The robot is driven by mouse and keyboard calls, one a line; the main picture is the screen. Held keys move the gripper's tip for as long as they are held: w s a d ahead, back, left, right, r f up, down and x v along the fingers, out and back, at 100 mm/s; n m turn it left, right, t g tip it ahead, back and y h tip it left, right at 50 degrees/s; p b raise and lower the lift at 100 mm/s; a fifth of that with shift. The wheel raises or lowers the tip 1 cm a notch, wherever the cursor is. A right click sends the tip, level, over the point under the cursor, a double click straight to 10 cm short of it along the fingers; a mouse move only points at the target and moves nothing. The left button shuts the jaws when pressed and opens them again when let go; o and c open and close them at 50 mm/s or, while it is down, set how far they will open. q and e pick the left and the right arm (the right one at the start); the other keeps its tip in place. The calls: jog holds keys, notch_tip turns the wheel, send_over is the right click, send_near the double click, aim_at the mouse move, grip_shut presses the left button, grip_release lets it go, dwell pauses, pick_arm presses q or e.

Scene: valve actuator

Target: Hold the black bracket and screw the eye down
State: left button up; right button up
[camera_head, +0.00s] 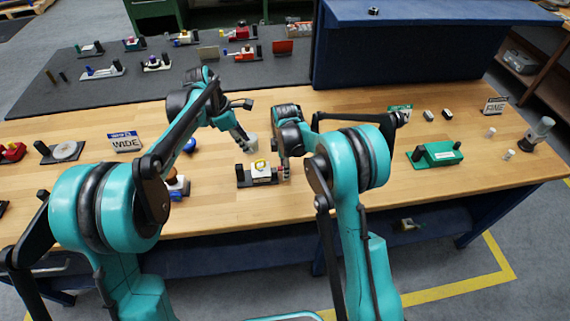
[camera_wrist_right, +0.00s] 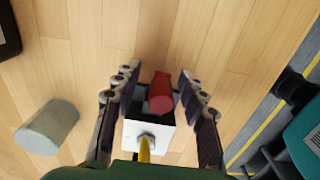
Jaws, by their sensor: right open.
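The black bracket (camera_head: 243,179) sits on the bench in front of me with a white block on it (camera_head: 262,174). A yellow eye (camera_head: 261,164) stands on top of the block. In the right wrist view the yellow eye (camera_wrist_right: 145,150) rises from the white block (camera_wrist_right: 150,135), with a red cylinder (camera_wrist_right: 161,92) beside it. My right gripper (camera_wrist_right: 158,100) is open, its fingers on either side of the red cylinder and block, with gaps showing. My left gripper (camera_head: 241,141) is behind the bracket, close to a grey cylinder (camera_head: 251,143); its fingers are too small to read.
The grey cylinder also shows in the right wrist view (camera_wrist_right: 47,127). A blue round part (camera_head: 189,145) lies left of the bracket. A green device (camera_head: 435,154) and small white cylinders are on the right. A WIDE sign (camera_head: 125,142) stands left. Bare wood lies between.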

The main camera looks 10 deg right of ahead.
grip_shut()
pick_arm(q)
jog(key=shift+c, duration=0.4)
